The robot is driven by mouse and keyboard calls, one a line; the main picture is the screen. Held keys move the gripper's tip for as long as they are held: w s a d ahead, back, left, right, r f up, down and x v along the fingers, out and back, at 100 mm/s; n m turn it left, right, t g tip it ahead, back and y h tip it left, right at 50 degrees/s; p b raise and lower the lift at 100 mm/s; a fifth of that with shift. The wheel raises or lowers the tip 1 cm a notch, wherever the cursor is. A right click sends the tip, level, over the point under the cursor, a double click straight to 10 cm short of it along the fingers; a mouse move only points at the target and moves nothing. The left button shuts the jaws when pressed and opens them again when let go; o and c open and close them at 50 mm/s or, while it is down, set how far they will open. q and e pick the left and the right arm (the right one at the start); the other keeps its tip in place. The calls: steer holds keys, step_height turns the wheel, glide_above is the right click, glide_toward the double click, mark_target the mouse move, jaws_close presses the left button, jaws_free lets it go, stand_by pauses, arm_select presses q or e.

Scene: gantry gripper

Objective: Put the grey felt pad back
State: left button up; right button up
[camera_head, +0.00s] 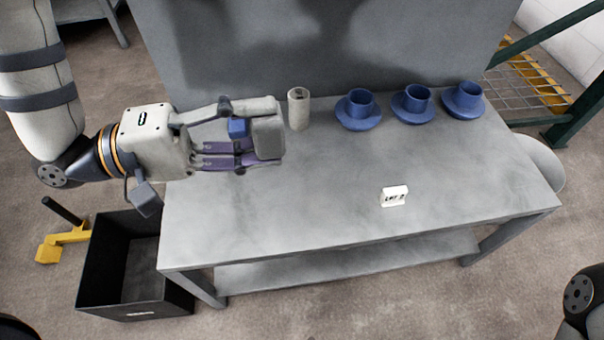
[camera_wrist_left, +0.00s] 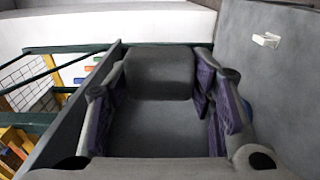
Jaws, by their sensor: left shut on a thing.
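The grey felt pad (camera_head: 268,138) is a thick, rounded grey block at the fingertips of my left gripper (camera_head: 262,130), over the left part of the grey table (camera_head: 330,200). In the left wrist view, the pad (camera_wrist_left: 160,72) sits between the two purple-lined fingers, and the gripper (camera_wrist_left: 158,85) is shut on it. I cannot tell from the head view how high the pad is above the table. The gripper hides part of the table's left end. My right gripper is not in view.
A beige cylinder (camera_head: 299,108) stands just right of the pad. Three blue flanged cups (camera_head: 358,110) (camera_head: 412,104) (camera_head: 463,100) line the table's back right. A black crate (camera_head: 125,275) is on the floor left. The table's middle is clear.

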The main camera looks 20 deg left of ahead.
arm_select(q)
steer(key=w+a+f+n+g+y+p, duration=0.35)
steer(key=w+f+n+y+p, duration=0.25)
steer(key=w+f+n+y, duration=0.55)
steer(key=s+d+n+g+y+p, duration=0.35)
steer(key=s+d+n+g, duration=0.3)
steer(key=s+d, duration=0.75)
steer(key=b, duration=0.3)
glide_above(315, 206)
steer(key=shift+g+h, duration=0.3)
steer(key=shift+g, duration=0.1)
steer(key=f, duration=1)
steer(key=shift+s+d, duration=0.15)
steer(key=shift+s, duration=0.25)
steer(key=shift+w+f, duration=0.25)
steer(key=shift+f, duration=0.05)
step_height(315, 206, down, 3)
steer(key=shift+w+f+b, duration=0.15)
steer(key=shift+b, duration=0.15)
steer(key=shift+c, duration=0.4)
steer(key=o, duration=1.1)
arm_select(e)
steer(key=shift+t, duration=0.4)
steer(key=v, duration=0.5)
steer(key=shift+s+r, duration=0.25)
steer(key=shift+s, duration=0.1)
